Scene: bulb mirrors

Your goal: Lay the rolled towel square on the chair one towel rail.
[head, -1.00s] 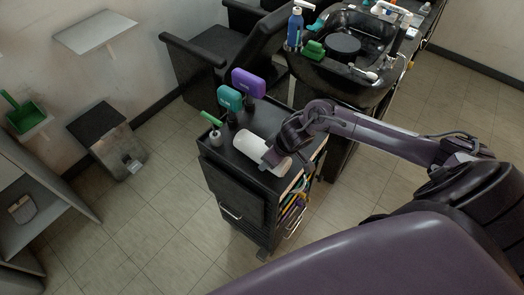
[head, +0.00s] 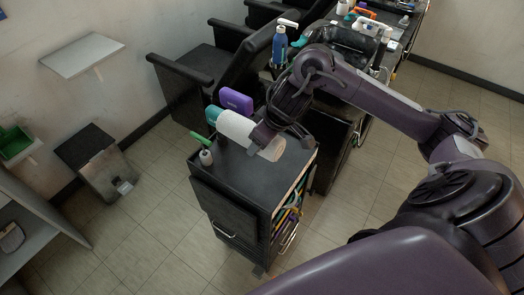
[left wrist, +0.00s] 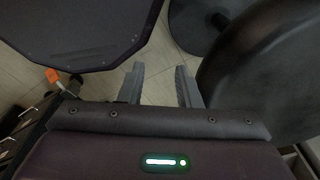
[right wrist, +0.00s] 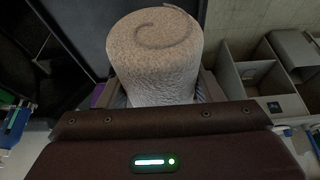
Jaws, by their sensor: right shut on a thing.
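The rolled towel (head: 236,127), a whitish roll with a beige spiral end, is held above the black trolley top (head: 240,172). My right gripper (head: 264,133) is shut on it. In the right wrist view the towel (right wrist: 155,60) stands up between the fingers (right wrist: 160,92), its spiral end facing the camera. A black chair (head: 205,75) with armrests stands behind the trolley; I cannot tell if it is chair one. I cannot pick out a towel rail. My left gripper (left wrist: 159,85) is open and empty over the floor in the left wrist view; it is not in the head view.
A blue pump bottle (head: 280,45) stands by the black basin (head: 350,42). A white wall shelf (head: 82,55) is at left.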

